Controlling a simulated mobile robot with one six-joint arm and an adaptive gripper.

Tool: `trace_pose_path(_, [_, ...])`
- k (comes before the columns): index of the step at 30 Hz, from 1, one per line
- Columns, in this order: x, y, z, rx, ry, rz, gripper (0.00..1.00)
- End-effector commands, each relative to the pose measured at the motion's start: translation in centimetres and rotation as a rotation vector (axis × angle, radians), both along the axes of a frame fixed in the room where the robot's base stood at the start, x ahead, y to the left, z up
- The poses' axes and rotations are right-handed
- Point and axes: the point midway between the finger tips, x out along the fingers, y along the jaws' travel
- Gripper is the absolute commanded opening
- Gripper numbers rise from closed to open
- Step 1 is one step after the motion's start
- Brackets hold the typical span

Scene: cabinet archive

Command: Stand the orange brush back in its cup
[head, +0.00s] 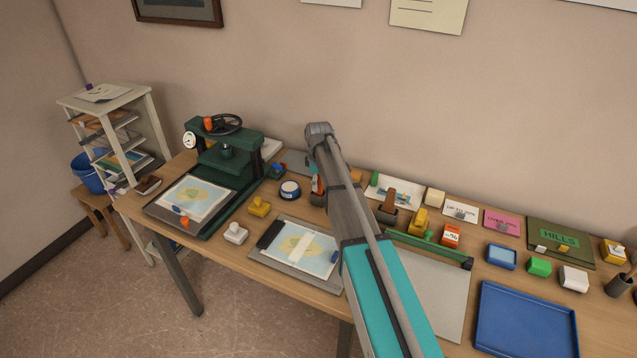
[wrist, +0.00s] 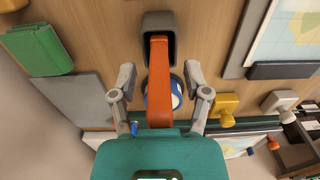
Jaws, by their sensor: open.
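The orange brush (wrist: 159,85) shows in the wrist view as a long orange bar. Its far end is inside the dark grey square cup (wrist: 172,47) and its near end reaches my gripper's teal body. My gripper (wrist: 160,72) is open, one finger on each side of the brush, with visible gaps between. In the head view, a bit of the orange brush (head: 317,184) shows above the dark cup (head: 317,200), beside my arm. My arm hides most of the gripper there. Whether the brush touches the cup's bottom cannot be seen.
A blue-and-white round tin (head: 289,190) stands left of the cup. A green press (head: 225,150), yellow stamp (head: 259,206) and white stamp (head: 235,233) are farther left. A map sheet (head: 318,257) lies in front. Several stamps, cards and a blue tray (head: 540,345) fill the right side.

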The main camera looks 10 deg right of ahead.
Motion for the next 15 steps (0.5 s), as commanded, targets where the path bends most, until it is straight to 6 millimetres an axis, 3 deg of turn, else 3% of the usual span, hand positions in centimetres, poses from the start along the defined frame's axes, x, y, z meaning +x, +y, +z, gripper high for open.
trace_pose_path(15, [0.0,0.0,2.2,0.000,0.000,0.000,0.62])
